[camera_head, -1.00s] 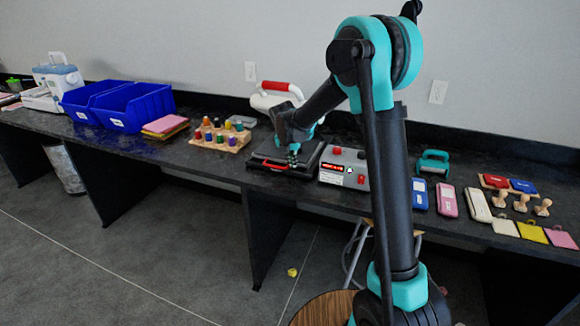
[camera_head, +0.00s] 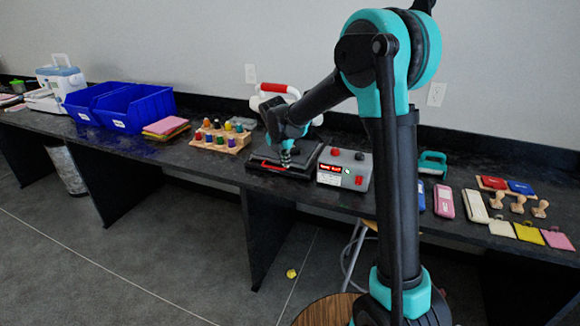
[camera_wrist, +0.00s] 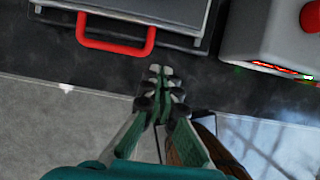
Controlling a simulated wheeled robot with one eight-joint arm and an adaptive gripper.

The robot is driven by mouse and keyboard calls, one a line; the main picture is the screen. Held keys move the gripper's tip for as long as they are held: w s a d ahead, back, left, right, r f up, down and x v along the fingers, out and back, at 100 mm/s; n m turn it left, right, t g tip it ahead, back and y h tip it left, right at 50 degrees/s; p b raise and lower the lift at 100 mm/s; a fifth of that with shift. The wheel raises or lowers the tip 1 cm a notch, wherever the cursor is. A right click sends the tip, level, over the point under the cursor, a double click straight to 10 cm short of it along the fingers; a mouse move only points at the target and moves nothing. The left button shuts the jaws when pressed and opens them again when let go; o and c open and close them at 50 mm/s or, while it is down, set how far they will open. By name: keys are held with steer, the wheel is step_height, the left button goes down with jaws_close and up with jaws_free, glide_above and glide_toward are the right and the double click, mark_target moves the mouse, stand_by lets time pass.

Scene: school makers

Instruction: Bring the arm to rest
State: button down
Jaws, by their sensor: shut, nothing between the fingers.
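My arm reaches over the dark bench, with my gripper (camera_head: 286,158) just in front of the heat press in the head view. In the wrist view my gripper (camera_wrist: 161,75) is shut with its fingertips together and nothing between them. The fingers are above the bench's front edge, just below and right of the red handle (camera_wrist: 116,34) of the press. The handle is apart from the fingers. The press base (camera_head: 255,166) is partly hidden behind my gripper in the head view.
A grey control box (camera_head: 344,170) with red buttons stands right of the press. A wooden rack (camera_head: 222,148) of coloured spools stands left, beyond it blue bins (camera_head: 135,107). A stool (camera_head: 328,308) stands below. The air above the bench is open.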

steer(key=d+v, duration=0.1)
steer(key=v, duration=0.5)
steer(key=s+d+f+m, duration=0.2)
steer(key=s+d+m, duration=0.3)
steer(key=d+m, duration=0.2)
steer(key=s+d+f+m, duration=0.3)
steer(key=s+d+m, duration=0.2)
steer(key=s+m, duration=0.3)
steer(key=s+d+f+m+y, duration=0.1)
steer(key=s+d+f+m, duration=0.3)
steer(key=s+m, duration=0.4)
steer(key=s+d+f+m, duration=0.3)
steer(key=s+d+m, duration=0.3)
steer(key=s+m, duration=0.3)
steer(key=shift+d+f+y, duration=0.15)
steer(key=shift+f+y, duration=0.15)
steer(key=shift+f, duration=0.1)
